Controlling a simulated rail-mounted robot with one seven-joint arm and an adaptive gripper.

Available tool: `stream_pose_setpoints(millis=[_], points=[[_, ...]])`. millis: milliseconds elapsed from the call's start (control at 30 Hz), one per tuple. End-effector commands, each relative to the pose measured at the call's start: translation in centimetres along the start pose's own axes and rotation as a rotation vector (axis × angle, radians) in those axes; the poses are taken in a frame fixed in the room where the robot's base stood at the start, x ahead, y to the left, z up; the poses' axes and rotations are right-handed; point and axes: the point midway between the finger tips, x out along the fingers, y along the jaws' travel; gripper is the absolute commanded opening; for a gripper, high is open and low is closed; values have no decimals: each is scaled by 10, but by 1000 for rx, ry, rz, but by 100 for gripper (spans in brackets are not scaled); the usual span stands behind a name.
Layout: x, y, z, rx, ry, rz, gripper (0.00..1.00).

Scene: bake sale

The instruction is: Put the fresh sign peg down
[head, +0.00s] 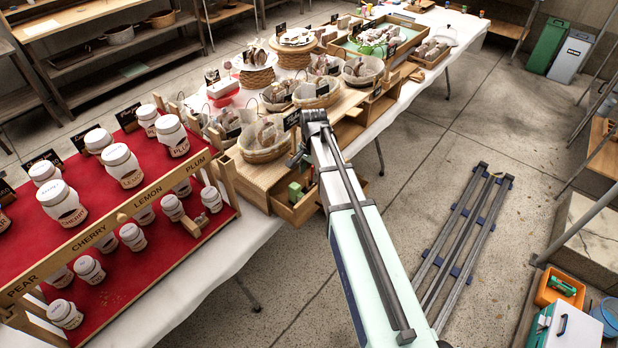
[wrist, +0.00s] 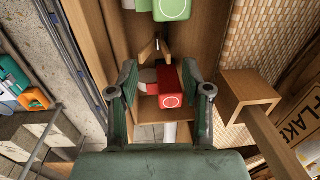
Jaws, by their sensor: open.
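My gripper (wrist: 160,75) is open, with its two fingers apart in the wrist view. A red block with a white ring mark (wrist: 170,98) and a pale peg-like part shows between the fingers, apart from both. A green block with a similar ring (wrist: 172,9) lies further up in the wrist view. Both are inside an open wooden drawer (wrist: 210,30). I cannot read which one is the fresh sign peg. In the head view, the drawer (head: 283,211) juts out below the baskets with a green block (head: 295,191) in it, and my gripper (head: 303,152) is above it.
A red-stepped jar rack (head: 150,240) stands left of the drawer. A bread basket (head: 262,140) sits just behind it. In the wrist view, a wooden bar (wrist: 248,90) lies close to the right finger. The floor right of the table is mostly open, with metal rails (head: 465,235) on it.

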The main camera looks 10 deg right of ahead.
Motion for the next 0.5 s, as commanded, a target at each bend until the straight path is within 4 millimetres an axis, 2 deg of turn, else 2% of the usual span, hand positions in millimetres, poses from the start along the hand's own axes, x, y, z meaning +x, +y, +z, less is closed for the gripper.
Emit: stream_pose_setpoints(millis=[300,500], points=[[-52,0,-1,0,1,-3,49],[-78,-1,-1,1,0,-2,49]])
